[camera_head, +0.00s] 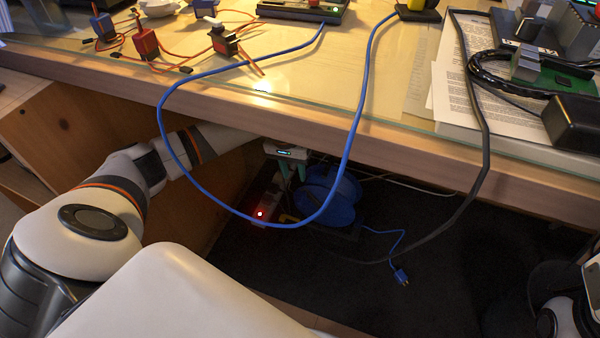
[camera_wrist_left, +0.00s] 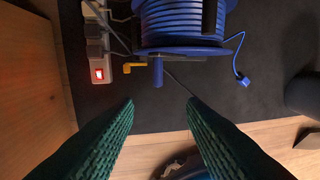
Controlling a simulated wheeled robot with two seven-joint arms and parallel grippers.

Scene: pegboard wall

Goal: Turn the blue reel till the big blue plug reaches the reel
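The blue reel (camera_head: 343,205) stands on the dark floor mat under the desk; blue cable is wound on its drum (camera_wrist_left: 185,25) in the left wrist view. A blue crank handle (camera_wrist_left: 157,73) with a yellow arm (camera_wrist_left: 135,67) is on its near side. The big blue plug (camera_head: 401,276) lies on the mat right of the reel on a short cable, apart from it; it also shows in the left wrist view (camera_wrist_left: 243,81). My left gripper (camera_head: 292,172) is open and empty, its fingertips (camera_wrist_left: 158,104) on either side of the handle's line, short of it. My right gripper is out of view.
A power strip (camera_wrist_left: 100,50) with a lit red switch lies left of the reel. A blue cable (camera_head: 352,130) loops down from the desk (camera_head: 300,105) in front of my left arm. A black cable (camera_head: 480,160) hangs to the right. Bare mat (camera_head: 330,285) lies in front.

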